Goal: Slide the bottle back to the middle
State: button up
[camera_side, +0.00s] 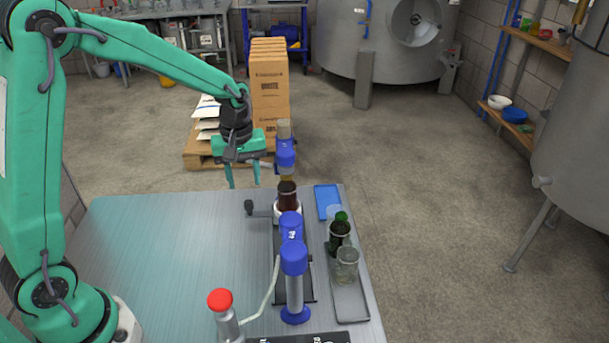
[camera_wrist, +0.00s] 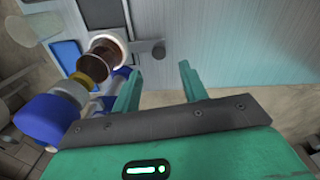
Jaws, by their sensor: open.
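A dark brown bottle (camera_side: 287,196) stands upright on a round white base (camera_side: 284,212) near the far edge of the metal table, under a blue head (camera_side: 285,155). In the wrist view the brown bottle (camera_wrist: 98,64) lies at the upper left, with the white base (camera_wrist: 121,41) beyond it and the blue head (camera_wrist: 48,118) nearer. My gripper (camera_side: 243,181) is open and empty, left of the bottle and at about the table's far edge. In the wrist view my gripper (camera_wrist: 157,76) has a clear gap between its fingers, and the bottle is outside it, apart from the left finger.
A dark handle (camera_side: 249,207) sticks out left of the white base. Blue-capped posts (camera_side: 294,280) stand in front of the bottle. A tray (camera_side: 350,305) at right carries a green bottle (camera_side: 339,238) and a clear glass (camera_side: 346,265). The table's left part (camera_side: 160,250) is clear.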

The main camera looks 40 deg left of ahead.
aim_at(248, 202)
jog(key=shift+d+f, duration=0.1)
jog(key=shift+f, duration=3.3)
grip_shut()
